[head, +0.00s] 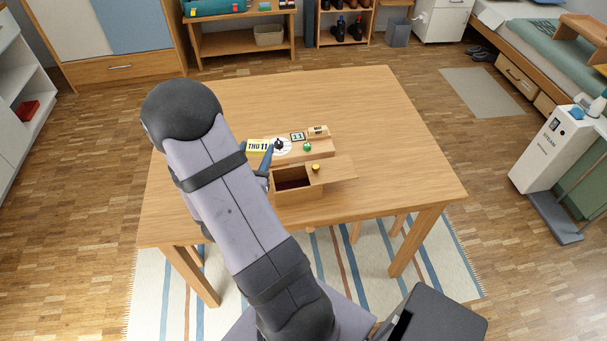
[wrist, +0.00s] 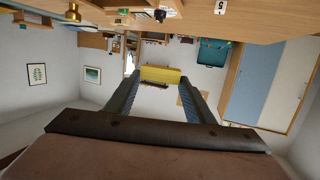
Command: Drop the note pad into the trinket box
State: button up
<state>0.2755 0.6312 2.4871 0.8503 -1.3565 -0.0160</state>
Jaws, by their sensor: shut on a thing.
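My gripper (wrist: 160,85) is shut on a yellow block-like thing, which I take to be the note pad (wrist: 160,74), held between its fingertips in the wrist view. My arm hides part of the gripper there. The likely trinket box is an open-topped wooden box (head: 294,192) with a dark inside, at the set's front. The note pad is behind and left of its opening, apart from it.
A yellow knob (head: 316,168) stands right of the box opening. The table (head: 400,150) is clear to the right and behind.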

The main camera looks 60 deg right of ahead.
jog(key=s+d+r+m+g+h, duration=0.1)
jog(key=s+d+m+g, duration=0.4)
jog(key=g, duration=0.5)
jog(key=shift+s+d+r+m+p, duration=0.25)
jog(key=shift+s+r+m, duration=0.35)
jog(key=shift+s+m, duration=0.6)
jog(key=shift+a, duration=0.1)
notch_tip(320, 180, down, 6)
jog(key=b, duration=0.6)
jog(key=o, duration=1.1)
jog(key=v, duration=0.7)
jog(key=shift+a+b, duration=0.2)
jog(key=shift+b, duration=0.2)
